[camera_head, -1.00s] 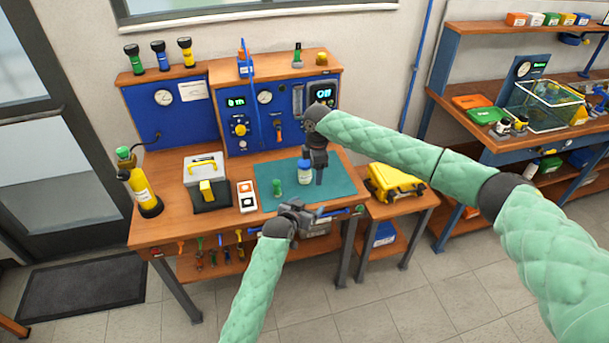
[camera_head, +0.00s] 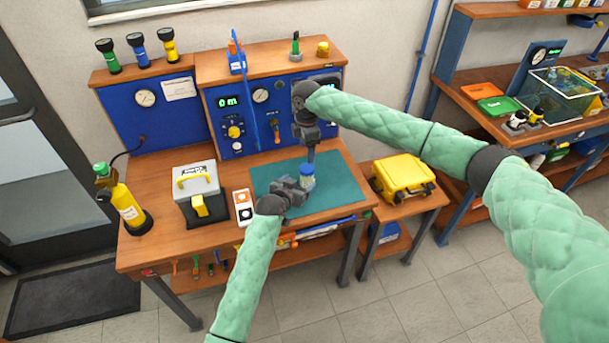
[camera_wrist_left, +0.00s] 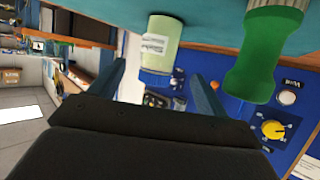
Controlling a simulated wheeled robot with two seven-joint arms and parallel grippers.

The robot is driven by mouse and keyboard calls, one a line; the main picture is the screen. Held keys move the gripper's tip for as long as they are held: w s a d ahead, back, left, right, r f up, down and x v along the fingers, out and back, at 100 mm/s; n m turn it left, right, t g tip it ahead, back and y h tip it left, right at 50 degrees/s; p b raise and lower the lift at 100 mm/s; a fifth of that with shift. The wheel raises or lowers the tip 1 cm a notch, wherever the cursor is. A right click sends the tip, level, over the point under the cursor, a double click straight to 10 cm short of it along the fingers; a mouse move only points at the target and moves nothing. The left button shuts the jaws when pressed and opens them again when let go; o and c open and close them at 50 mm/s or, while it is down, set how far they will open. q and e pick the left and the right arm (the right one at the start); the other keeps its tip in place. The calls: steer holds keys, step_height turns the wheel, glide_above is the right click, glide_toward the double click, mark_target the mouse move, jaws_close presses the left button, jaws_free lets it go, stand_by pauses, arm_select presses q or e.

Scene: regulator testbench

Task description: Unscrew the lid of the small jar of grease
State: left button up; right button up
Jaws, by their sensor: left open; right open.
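The small grease jar, pale with a blue lid (camera_head: 307,170), stands on the teal mat (camera_head: 345,190). My left gripper (camera_head: 303,187) is low over the mat at the jar's near left side, open. In the left wrist view the jar (camera_wrist_left: 161,42) appears upside down, with its lid in line with the gap between the open fingers (camera_wrist_left: 160,88); no finger visibly presses on it. My right gripper (camera_head: 310,156) points down just above the lid, open; its fingertips are too small to tell whether they touch the lid.
A green object (camera_wrist_left: 262,50) stands close beside the jar in the left wrist view; my left gripper hides it in the head view. A yellow case (camera_head: 403,175) sits right. The mat's right side is clear.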

mark_target(304, 178)
arm_select(q)
steer(key=shift+w+d, duration=0.2)
steer(key=shift+w, duration=0.1)
arm_select(e)
steer(key=shift+s+r, duration=0.1)
steer(key=shift+r, duration=0.05)
arm_select(q)
steer(key=x, duration=0.5)
steer(key=shift+w+f, duration=0.15)
steer(key=shift+w, duration=0.1)
steer(key=shift+w+d+f, duration=0.1)
steer(key=shift+w+d, duration=0.15)
steer(key=shift+w, duration=0.05)
steer(key=shift+w+f, duration=0.1)
steer(key=shift+c, duration=0.5)
